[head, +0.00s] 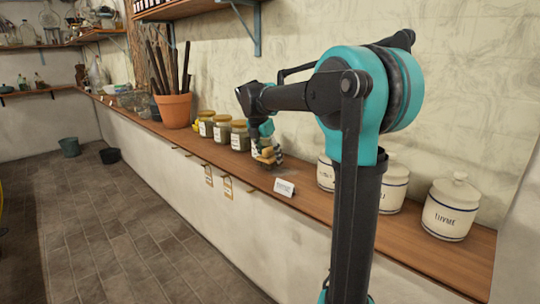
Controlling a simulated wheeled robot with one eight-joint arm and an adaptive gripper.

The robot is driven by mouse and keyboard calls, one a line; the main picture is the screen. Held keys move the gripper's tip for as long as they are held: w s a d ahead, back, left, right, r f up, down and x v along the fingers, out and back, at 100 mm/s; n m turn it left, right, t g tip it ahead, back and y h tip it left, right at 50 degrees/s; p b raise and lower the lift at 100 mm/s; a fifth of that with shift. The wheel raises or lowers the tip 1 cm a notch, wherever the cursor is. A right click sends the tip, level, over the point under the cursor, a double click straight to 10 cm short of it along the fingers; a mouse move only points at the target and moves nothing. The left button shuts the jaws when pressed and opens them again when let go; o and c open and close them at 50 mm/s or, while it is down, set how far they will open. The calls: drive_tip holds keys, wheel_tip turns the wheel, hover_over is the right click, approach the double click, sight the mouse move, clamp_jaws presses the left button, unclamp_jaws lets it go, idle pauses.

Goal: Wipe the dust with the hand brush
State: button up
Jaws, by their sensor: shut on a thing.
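My gripper (265,143) points down over the wooden counter (330,208), to the right of the labelled jars. It is shut on the hand brush (267,154), a small light-wood block low in the jaws. The brush is close to the counter top; I cannot tell whether its bristles touch. A faint greyish patch that may be dust (285,172) shows on the wood just right of the brush. The finger details are small and partly hidden by the arm.
Glass jars (222,132) stand left of the gripper, with a terracotta pot (173,108) of dark sticks beyond. White ceramic canisters (450,208) stand right, partly behind my arm. A shelf bracket (250,30) hangs above.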

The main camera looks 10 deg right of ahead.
drive_tip(key=shift+f, duration=0.95)
drive_tip(key=shift+s+d+r, duration=0.1)
drive_tip(key=shift+s+d, duration=0.45)
drive_tip(key=shift+s, duration=0.2)
drive_tip(key=shift+s+d, duration=0.55)
drive_tip(key=shift+s, duration=0.2)
drive_tip(key=shift+s+d, duration=0.55)
drive_tip(key=shift+s, duration=0.25)
drive_tip(key=shift+s+d, duration=0.55)
drive_tip(key=shift+s, duration=0.25)
